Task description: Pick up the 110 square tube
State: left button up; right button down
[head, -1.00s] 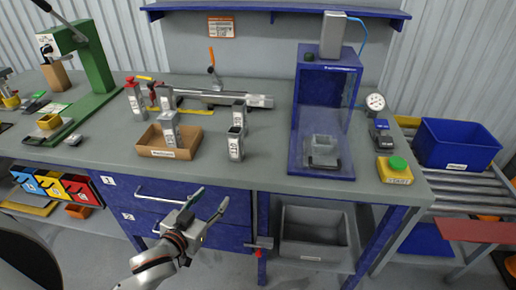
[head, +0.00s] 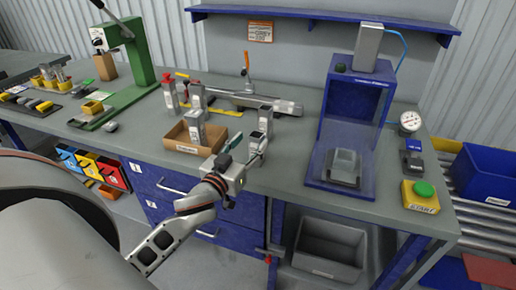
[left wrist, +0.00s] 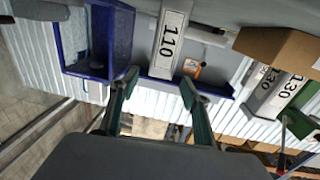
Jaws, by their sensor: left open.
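The 110 square tube (left wrist: 172,42) is a grey tube with a white label reading 110, seen just past my left fingertips in the left wrist view. In the head view a grey tube (head: 256,141) at the bench's front stands partly hidden behind my left gripper (head: 242,156); its label is not readable there. My left gripper is open, and its two green-padded fingers (left wrist: 159,82) are apart with nothing between the tips that I can see. My right gripper is not in view.
A cardboard tray (head: 184,148) with a tube (head: 195,128) in it stands left of the gripper. A blue press (head: 351,118) stands to the right, with a green start button (head: 424,189). Bench space between gripper and press is clear.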

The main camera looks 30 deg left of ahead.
aim_at(254, 140)
pick_arm(q)
jog(key=w, duration=0.5)
jog(key=shift+a+f, duration=0.35)
jog(key=c, duration=1.3)
